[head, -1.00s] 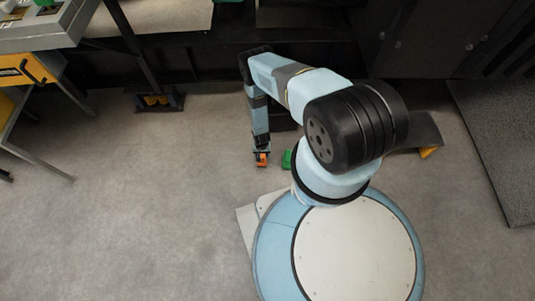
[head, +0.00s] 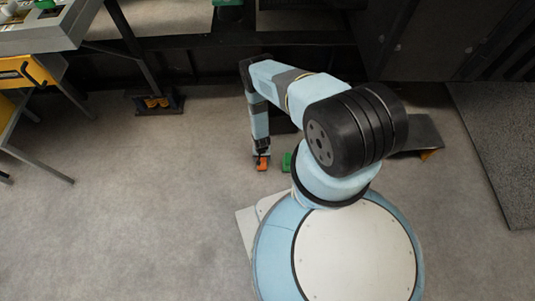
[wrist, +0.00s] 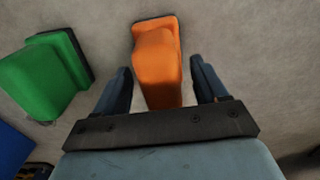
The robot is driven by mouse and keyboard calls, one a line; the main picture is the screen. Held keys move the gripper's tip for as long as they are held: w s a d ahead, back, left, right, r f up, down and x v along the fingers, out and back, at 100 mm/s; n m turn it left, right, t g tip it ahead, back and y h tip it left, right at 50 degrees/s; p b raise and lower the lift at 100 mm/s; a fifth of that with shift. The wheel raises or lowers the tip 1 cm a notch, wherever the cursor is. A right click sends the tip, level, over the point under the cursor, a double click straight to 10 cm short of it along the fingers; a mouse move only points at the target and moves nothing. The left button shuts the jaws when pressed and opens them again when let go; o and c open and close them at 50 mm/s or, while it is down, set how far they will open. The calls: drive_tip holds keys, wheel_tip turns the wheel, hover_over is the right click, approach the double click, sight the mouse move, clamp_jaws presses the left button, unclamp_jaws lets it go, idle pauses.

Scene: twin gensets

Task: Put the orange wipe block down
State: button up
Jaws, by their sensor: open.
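The orange wipe block (wrist: 157,60) lies between the two fingers of my gripper (wrist: 160,82) in the wrist view, with a gap on each side. The fingers are open and apart from it. In the head view the orange block (head: 262,164) is at floor level, just below my gripper (head: 262,153). The block appears to rest on the grey floor; its end nearest the palm is hidden by the gripper body.
A green block (wrist: 45,75) lies left of the gripper in the wrist view, and right of it in the head view (head: 287,161). A blue thing (wrist: 12,148) shows at the wrist view's left edge. A yellow-drawer bench (head: 22,72) stands far left. Open floor (head: 150,200) lies left.

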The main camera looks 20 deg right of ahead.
wheel_tip(320, 180, up, 12)
idle(0.6)
